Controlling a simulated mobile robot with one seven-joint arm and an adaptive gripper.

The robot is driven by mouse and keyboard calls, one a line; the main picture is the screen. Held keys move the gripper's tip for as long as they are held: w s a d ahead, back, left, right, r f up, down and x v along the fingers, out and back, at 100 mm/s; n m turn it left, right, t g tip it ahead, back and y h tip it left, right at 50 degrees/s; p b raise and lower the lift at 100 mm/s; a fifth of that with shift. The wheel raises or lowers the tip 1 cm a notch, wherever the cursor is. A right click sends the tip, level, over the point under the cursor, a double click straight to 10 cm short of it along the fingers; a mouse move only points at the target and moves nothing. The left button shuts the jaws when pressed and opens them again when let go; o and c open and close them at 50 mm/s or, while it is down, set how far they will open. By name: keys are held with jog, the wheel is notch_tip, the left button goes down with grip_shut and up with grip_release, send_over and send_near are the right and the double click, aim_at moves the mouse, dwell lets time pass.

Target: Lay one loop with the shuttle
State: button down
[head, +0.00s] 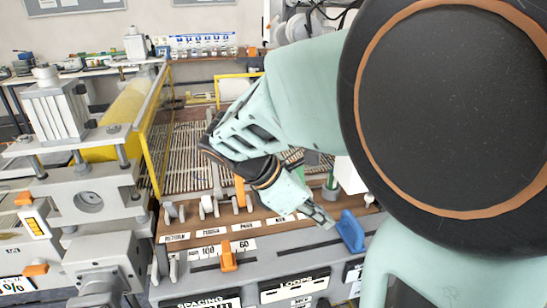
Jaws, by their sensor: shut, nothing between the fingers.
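My gripper (326,219) points down and to the right over the front of the mesh machine. Its fingers are shut with nothing between them. The fingertips are just left of a blue paddle-shaped handle (351,232); I cannot tell whether they touch it. The slatted mesh bed (185,150) lies behind, partly hidden by my arm. No part is clearly recognisable as the shuttle. The front panel has a LOOPS display (295,286) and a SPACING label (205,303); their values are not readable.
Grey levers (208,206) and an upright orange lever (239,192) stand along the wooden ledge. A yellow roller (122,112) is at left. A green post (330,188) stands behind my fingers. My arm hides the right side.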

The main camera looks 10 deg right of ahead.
jog(key=shift+d+f, duration=0.25)
jog(key=shift+d, duration=0.8)
jog(key=shift+d+f, duration=0.2)
jog(key=shift+d, duration=0.8)
jog(key=shift+d, duration=0.1)
jog(key=d+p, duration=0.2)
jog(key=d, duration=0.8)
jog(key=shift+w, duration=0.15)
jog(key=shift+a+p, duration=0.1)
jog(key=shift+p, duration=0.2)
